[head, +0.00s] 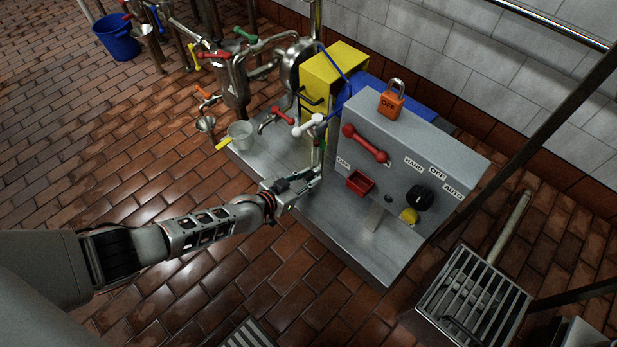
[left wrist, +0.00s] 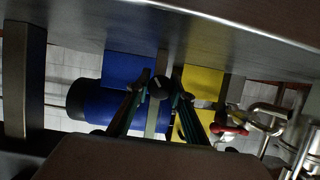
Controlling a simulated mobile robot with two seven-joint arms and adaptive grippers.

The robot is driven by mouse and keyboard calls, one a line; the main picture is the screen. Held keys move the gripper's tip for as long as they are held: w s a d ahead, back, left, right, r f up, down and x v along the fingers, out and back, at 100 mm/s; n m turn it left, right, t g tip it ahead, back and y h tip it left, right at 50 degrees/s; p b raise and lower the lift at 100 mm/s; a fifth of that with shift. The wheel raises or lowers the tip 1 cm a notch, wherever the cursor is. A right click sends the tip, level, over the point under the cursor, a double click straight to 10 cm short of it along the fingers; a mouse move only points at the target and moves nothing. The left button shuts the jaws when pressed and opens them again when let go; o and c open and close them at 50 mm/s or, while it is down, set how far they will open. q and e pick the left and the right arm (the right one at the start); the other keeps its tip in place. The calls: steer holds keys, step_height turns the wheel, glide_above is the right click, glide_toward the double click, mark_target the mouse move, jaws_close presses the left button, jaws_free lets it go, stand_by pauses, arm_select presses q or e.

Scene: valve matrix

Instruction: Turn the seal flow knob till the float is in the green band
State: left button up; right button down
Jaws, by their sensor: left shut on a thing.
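My left gripper (head: 314,176) reaches to the left side of the grey control box, at the foot of a slim upright flow tube (head: 317,152). In the left wrist view, the fingertips close on a small dark round knob (left wrist: 160,88), the seal flow knob. The gripper is shut on it. In the head view the knob is hidden by the fingers. The tube is too small and partly covered, so I cannot make out the float or the green band. My right gripper is not in view.
The grey control box (head: 450,160) carries a red handle (head: 364,143), a black selector (head: 420,197) and an orange padlock (head: 391,101). A white-handled valve (head: 309,125) stands close above my gripper.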

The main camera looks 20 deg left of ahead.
arm_select(q)
steer(key=shift+n, duration=0.3)
stand_by(0.4)
steer(key=o, duration=1.1)
steer(key=shift+o, duration=0.2)
steer(key=shift+s, duration=0.1)
steer(key=shift+s+a+r, duration=0.15)
steer(key=shift+s, duration=0.4)
steer(key=v, duration=1)
steer(key=shift+s+a+r, duration=0.25)
steer(key=shift+a, duration=0.1)
